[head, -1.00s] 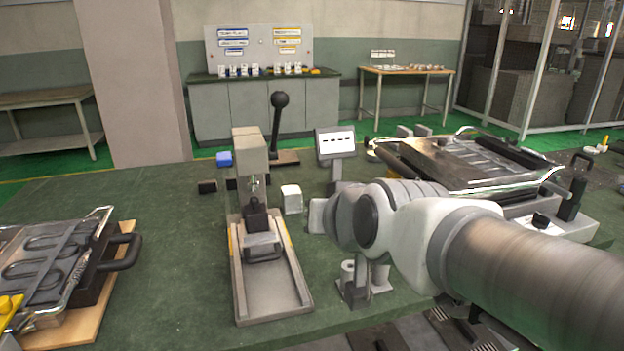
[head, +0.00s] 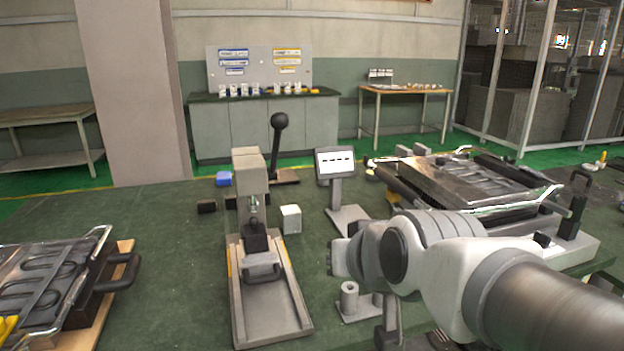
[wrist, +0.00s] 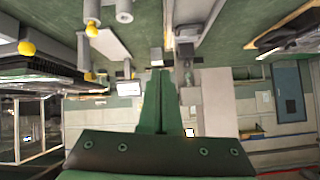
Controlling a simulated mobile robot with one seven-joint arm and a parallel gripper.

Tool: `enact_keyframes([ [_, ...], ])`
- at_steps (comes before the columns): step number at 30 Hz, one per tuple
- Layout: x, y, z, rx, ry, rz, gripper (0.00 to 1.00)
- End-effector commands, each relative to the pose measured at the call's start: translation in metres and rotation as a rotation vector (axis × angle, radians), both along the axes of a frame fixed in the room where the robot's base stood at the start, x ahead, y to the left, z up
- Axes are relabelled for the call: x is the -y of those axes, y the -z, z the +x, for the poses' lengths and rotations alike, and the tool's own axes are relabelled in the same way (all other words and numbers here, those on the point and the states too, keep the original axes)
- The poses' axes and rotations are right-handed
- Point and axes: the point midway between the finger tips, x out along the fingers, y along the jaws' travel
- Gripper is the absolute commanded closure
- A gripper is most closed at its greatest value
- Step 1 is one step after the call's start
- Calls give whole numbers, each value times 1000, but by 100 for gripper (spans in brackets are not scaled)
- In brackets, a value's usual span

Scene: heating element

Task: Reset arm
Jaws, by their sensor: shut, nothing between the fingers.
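My arm (head: 430,250) reaches in from the lower right of the head view, over the front right of the green bench. My gripper (wrist: 160,75) shows in the wrist view as two green fingers side by side, shut and empty. In the head view the gripper end is low in the picture and partly hidden, so its fingers are not clear there. The fingers touch nothing that I can see.
A lever press (head: 252,230) stands mid-bench, with a white block (head: 291,219) and small display (head: 335,162) nearby. A metal holder (head: 350,300) is close to my arm. Heating-element fixtures lie left (head: 50,280) and right (head: 470,180). The bench's left middle is clear.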

Motion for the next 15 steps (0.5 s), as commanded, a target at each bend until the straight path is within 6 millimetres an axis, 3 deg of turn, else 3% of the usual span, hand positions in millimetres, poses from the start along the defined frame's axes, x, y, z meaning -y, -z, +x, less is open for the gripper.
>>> enact_keyframes([
  [3,41,23,-37,-131,49,-72,100],
  [10,107,64,-124,-416,156,-182,100],
  [12,103,30,-118,-405,144,-180,100],
  [15,102,7,-118,-405,142,-180,100],
])
